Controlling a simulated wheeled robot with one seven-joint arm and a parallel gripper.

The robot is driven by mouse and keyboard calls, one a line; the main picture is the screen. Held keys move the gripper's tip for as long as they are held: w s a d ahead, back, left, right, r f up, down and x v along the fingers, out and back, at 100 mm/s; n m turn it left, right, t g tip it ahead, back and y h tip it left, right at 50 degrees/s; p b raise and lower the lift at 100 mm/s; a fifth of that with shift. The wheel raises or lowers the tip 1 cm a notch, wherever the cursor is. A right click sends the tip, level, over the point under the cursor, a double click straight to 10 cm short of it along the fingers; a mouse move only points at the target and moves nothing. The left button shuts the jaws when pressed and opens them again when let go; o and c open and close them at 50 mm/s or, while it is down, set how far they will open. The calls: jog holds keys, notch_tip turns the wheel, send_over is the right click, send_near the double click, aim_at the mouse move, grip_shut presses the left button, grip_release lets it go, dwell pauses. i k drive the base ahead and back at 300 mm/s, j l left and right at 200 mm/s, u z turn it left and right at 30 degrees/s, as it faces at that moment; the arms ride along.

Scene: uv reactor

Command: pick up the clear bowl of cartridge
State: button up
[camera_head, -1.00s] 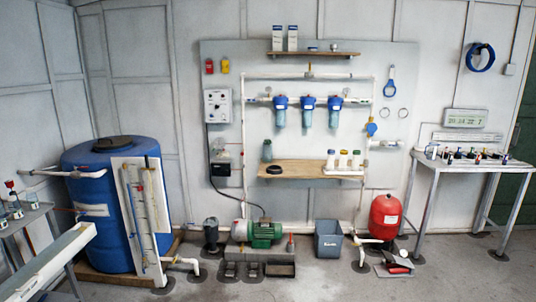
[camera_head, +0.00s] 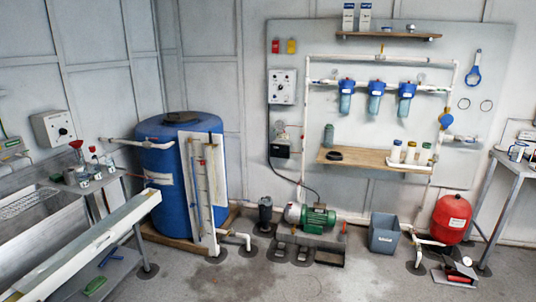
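Three filter housings with blue caps hang in a row on the wall panel. Their pale see-through bowls are the left bowl (camera_head: 345,104), the middle bowl (camera_head: 375,105) and the right bowl (camera_head: 405,107). A greenish see-through vessel (camera_head: 328,136) stands on the wooden shelf (camera_head: 360,162) below them, beside a black ring (camera_head: 334,156). I cannot tell which of these is the cartridge's clear bowl. My gripper is not in view.
A blue tank (camera_head: 163,190), a green pump (camera_head: 318,218), a grey bin (camera_head: 384,232) and a red pressure vessel (camera_head: 452,215) stand on the floor. A sink bench (camera_head: 30,225) is at the left, a table (camera_head: 515,165) at the right. The front middle floor is clear.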

aim_at(329, 133)
jog(key=i, duration=2.35)
jog(key=i+z, duration=0.1)
jog(key=i, duration=1.1)
jog(key=i+j, duration=0.2)
jog(key=i, duration=0.95)
